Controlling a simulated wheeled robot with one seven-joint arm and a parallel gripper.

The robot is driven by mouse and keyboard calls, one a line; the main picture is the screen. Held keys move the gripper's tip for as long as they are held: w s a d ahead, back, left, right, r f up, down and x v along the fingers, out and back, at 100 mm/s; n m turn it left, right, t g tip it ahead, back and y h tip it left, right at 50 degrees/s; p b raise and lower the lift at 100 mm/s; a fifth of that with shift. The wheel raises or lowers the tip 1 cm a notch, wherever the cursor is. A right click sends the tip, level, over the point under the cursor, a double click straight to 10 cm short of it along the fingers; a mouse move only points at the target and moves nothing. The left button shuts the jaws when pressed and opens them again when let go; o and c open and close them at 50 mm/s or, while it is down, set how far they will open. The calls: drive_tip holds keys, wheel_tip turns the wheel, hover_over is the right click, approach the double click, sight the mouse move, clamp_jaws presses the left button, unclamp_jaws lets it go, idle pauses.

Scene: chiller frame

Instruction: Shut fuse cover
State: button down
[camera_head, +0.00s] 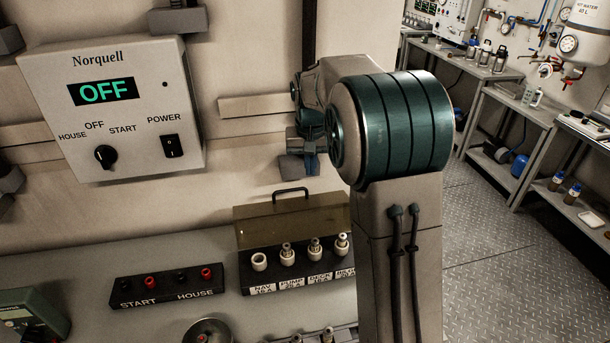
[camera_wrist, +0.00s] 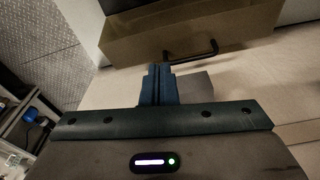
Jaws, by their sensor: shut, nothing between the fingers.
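The fuse cover (camera_head: 290,220) is a brown, see-through lid with a black handle (camera_head: 291,191) along its top edge. It stands raised at the back of the fuse box (camera_head: 243,278), leaving the fuses in front of it uncovered. In the wrist view the cover (camera_wrist: 205,28) and its handle (camera_wrist: 192,53) lie beyond my fingertips. My gripper (camera_head: 309,160) is above and behind the handle, partly hidden by my arm. Its blue fingers, also in the wrist view (camera_wrist: 158,72), are shut and empty, apart from the handle. My arm hides the right end of the fuse box.
A Norquell control box (camera_head: 120,125) reading OFF is on the wall at left. A START/HOUSE terminal block (camera_head: 168,289) and a green meter (camera_head: 32,315) sit on the bench (camera_head: 150,255). A grey block (camera_wrist: 194,87) is close beside my fingers.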

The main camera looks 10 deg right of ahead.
drive_tip(key=w+f+p, duration=0.2)
drive_tip(key=w, duration=0.5)
drive_tip(key=f, duration=0.3)
drive_tip(key=f+p, duration=0.1)
drive_tip(key=f, duration=0.2)
drive_tip(key=f+p, duration=0.1)
drive_tip(key=f, duration=0.2)
drive_tip(key=shift+w+d+f, duration=0.25)
drive_tip(key=shift+d+f, duration=0.1)
drive_tip(key=shift+f, duration=0.05)
drive_tip(key=shift+s, duration=0.15)
